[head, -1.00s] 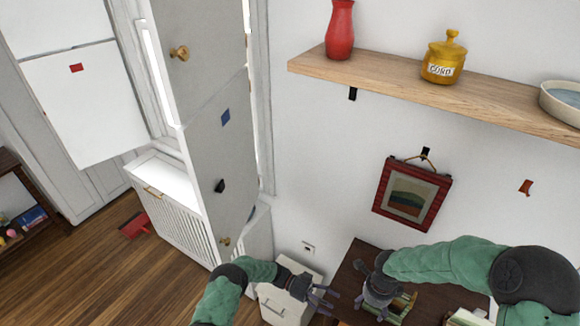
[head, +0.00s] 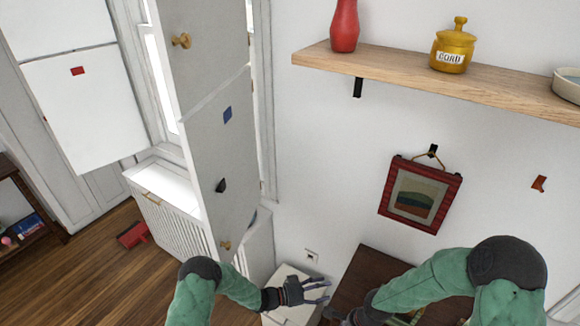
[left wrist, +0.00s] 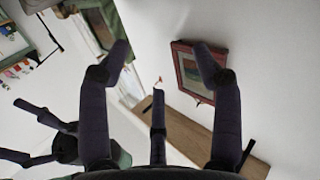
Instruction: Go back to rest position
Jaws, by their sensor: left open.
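My left gripper (head: 316,290) is open and empty in the head view, over the white cabinet and beside the left edge of the dark wooden table. Its spread dark fingers also show in the left wrist view (left wrist: 158,75), with nothing between them. My right gripper (head: 350,318) is at the bottom edge of the head view over the dark table, mostly cut off and partly behind its own green arm. I cannot tell whether its fingers are open.
A dark wooden table (head: 372,268) stands below a framed picture (head: 418,196) on the wall. A wooden shelf (head: 400,74) above carries a red vase (head: 344,26) and a yellow jar (head: 453,48). Tall grey doors (head: 215,150) stand left of my left arm. The wooden floor (head: 90,275) has open room.

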